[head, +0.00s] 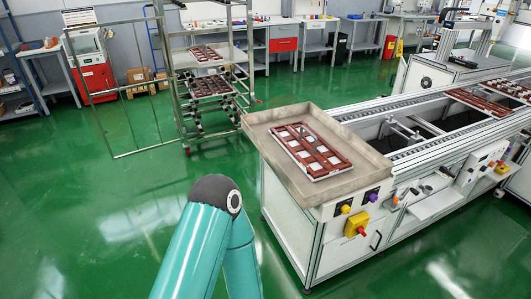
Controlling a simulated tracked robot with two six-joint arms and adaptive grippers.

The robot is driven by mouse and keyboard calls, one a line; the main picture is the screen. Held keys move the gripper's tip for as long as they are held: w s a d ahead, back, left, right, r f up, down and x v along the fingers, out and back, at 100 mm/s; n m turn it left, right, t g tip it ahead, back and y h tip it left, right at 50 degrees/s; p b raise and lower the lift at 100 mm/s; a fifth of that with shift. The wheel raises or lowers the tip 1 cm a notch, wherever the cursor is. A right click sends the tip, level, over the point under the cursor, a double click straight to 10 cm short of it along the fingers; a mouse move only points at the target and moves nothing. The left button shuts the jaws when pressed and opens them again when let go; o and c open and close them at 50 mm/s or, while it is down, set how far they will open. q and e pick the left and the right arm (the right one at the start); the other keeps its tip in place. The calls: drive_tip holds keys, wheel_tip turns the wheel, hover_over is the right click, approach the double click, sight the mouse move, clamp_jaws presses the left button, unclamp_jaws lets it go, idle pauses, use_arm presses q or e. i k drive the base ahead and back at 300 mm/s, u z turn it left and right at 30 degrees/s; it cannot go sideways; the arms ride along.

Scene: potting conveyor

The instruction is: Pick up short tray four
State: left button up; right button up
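A short reddish-brown tray (311,150) with white squares lies in a shallow grey metal pan (365,153) at the near end of the conveyor. Similar brown trays lie on the upper shelf (205,53) and a lower shelf (211,87) of a metal rack at the back. Others lie farther along the conveyor (479,103) at the right. No label shows, so I cannot tell which is tray four. One teal arm link of mine rises from the bottom, left of the pan. Neither gripper is in view.
The conveyor (400,125) runs to the upper right, with a yellow box with a red button (356,224) on its near end. The rack (184,100) has an open mesh gate (118,95) on its left. Workbenches line the back wall. Green floor is clear at the left.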

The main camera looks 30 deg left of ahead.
sight(317, 159)
drive_tip(key=z, duration=0.2)
drive_tip(key=i, duration=0.15)
drive_tip(key=u, duration=0.75)
drive_tip(key=k, duration=0.9)
drive_tip(key=u, duration=0.2)
drive_tip(key=i, duration=0.9)
drive_tip(key=z, duration=0.25)
drive_tip(key=k, duration=0.75)
drive_tip(key=u, duration=0.2)
drive_tip(key=i, duration=0.7)
